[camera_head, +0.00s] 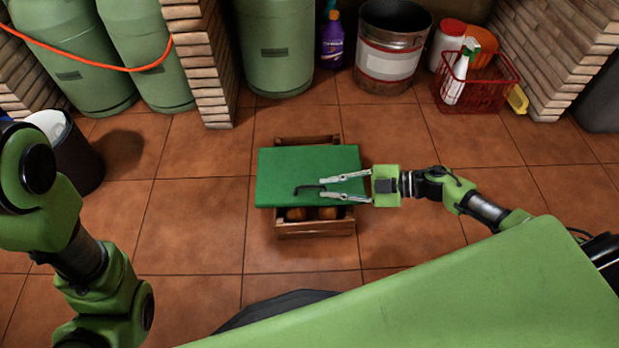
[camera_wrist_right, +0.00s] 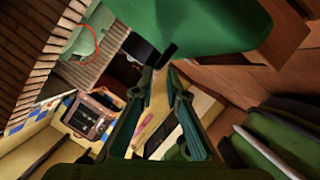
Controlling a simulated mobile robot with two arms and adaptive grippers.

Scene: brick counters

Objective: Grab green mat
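The green mat (camera_head: 285,165) is a flat rectangular board with a dark handle (camera_head: 308,189) near its front right part. It lies over a wooden crate (camera_head: 315,228) on the floor. My right gripper (camera_head: 322,189) comes in from the right over the mat's right half. Its fingers are apart, with the tips close to the handle; I cannot tell if they touch it. In the right wrist view the mat (camera_wrist_right: 195,22) fills the top, with a dark piece of it just beyond the separated fingertips (camera_wrist_right: 160,70). My left arm shows at the left, but its gripper is out of view.
Round items show in the crate under the mat. Green gas cylinders (camera_head: 275,45), a purple bottle (camera_head: 332,40), a metal bucket (camera_head: 388,50) and a red basket (camera_head: 478,90) stand at the back between brick pillars. A dark bin (camera_head: 78,158) is at left. The tiled floor around the crate is clear.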

